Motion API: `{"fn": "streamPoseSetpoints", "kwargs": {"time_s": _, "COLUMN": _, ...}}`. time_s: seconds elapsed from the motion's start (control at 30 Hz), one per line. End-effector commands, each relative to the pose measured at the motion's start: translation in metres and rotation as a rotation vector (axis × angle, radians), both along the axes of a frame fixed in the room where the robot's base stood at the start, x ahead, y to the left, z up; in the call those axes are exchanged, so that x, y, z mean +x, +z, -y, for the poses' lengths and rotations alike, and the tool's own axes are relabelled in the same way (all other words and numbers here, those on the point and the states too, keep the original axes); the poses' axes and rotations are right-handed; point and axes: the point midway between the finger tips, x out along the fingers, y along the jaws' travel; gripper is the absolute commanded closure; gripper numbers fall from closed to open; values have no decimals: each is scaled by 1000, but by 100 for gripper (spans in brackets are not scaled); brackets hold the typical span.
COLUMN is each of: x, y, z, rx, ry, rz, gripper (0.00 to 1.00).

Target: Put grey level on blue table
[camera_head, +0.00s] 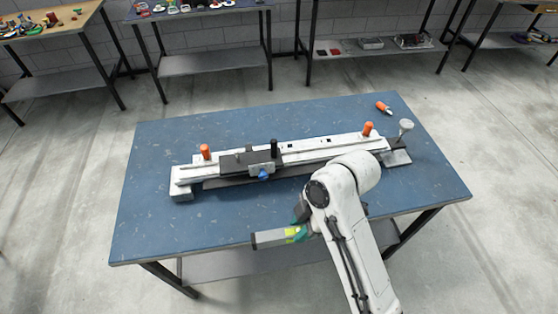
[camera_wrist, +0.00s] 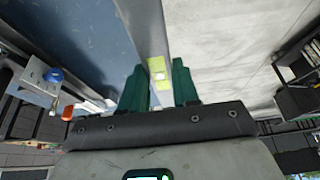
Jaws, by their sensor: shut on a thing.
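The grey level (camera_wrist: 146,28) is a long bar with a yellow-green window. In the wrist view it lies between the green fingers of my gripper (camera_wrist: 159,75), which is shut on it. In the head view the level (camera_head: 272,238) sticks out to the left of my gripper (camera_head: 303,228), near the front edge of the blue table (camera_head: 150,228). Whether the level touches the table cannot be told. My arm hides part of the gripper and the table's front right.
A long metal rail fixture (camera_head: 320,148) with a dark sliding block (camera_head: 248,160) and orange knobs stands across the table. An orange-handled tool (camera_head: 384,107) lies at the back right. The table's front left is clear. Other workbenches (camera_head: 200,15) line the wall.

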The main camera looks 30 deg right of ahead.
Motion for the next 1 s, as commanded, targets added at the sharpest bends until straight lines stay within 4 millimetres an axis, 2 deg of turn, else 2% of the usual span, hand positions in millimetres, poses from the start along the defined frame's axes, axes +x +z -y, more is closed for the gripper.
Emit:
{"fn": "streamPoseSetpoints", "kwargs": {"time_s": 0.2, "x": 41, "y": -26, "z": 0, "rx": -2, "ry": 3, "rz": 3, "gripper": 100}}
{"fn": "streamPoseSetpoints", "kwargs": {"time_s": 0.43, "x": 88, "y": -39, "z": 1, "rx": -2, "ry": 0, "rz": -1, "gripper": 100}}
{"fn": "streamPoseSetpoints", "kwargs": {"time_s": 0.5, "x": 98, "y": -51, "z": 1, "rx": -1, "ry": 1, "rz": -4, "gripper": 100}}
{"fn": "streamPoseSetpoints", "kwargs": {"time_s": 0.7, "x": 121, "y": -81, "z": 1, "rx": -1, "ry": 0, "rz": -3, "gripper": 100}}
{"fn": "streamPoseSetpoints", "kwargs": {"time_s": 1.0, "x": 137, "y": -100, "z": 1, "rx": -1, "ry": 0, "rz": -1, "gripper": 100}}
